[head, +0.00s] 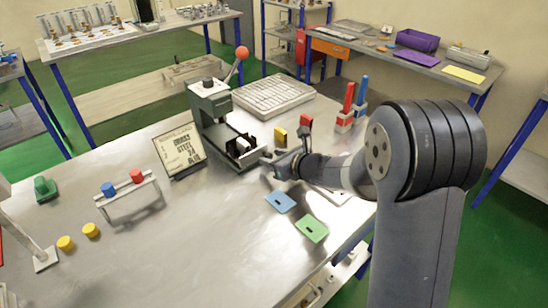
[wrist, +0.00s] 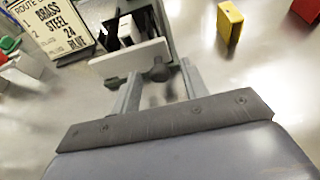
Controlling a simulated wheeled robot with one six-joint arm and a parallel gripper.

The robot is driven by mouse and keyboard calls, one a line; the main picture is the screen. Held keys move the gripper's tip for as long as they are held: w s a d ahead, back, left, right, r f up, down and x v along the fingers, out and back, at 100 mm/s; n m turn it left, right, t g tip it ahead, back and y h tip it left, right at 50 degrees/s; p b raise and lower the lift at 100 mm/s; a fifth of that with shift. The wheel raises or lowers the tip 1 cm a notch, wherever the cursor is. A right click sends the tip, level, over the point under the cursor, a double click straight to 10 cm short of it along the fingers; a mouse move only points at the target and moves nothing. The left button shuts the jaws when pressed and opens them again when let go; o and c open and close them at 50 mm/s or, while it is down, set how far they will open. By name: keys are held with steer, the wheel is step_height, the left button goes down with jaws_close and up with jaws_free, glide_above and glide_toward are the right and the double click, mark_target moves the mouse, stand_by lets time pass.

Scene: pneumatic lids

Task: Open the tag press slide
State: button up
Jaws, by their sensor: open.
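The tag press (head: 212,108) is a dark grey-green machine with a red-balled lever (head: 242,53), standing at the back middle of the metal table. Its slide (head: 245,158) is low at the front, with a pale front plate (wrist: 128,58). White and black parts show behind that plate. A grey handle with a round knob (wrist: 160,70) sticks out from the plate. My gripper (head: 273,164) is at the slide's front. In the wrist view my gripper (wrist: 160,80) is open, with the knob between its fingertips in the picture. I cannot tell whether either finger touches it.
A sign board (head: 180,150) stands left of the press. A yellow block (head: 280,135) and a red block (head: 306,121) stand to the right. Blue (head: 280,202) and green (head: 312,228) plates lie in front. A ribbed tray (head: 273,94) is behind. The table's front middle is clear.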

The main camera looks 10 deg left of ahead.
steer(key=v, duration=1.1)
steer(key=shift+f, duration=0.1)
steer(key=shift+w, duration=0.1)
steer(key=x, duration=1)
steer(key=shift+a, duration=0.25)
steer(key=shift+w+a+f, duration=0.1)
steer(key=shift+w+a, duration=0.45)
steer(key=shift+w, duration=0.05)
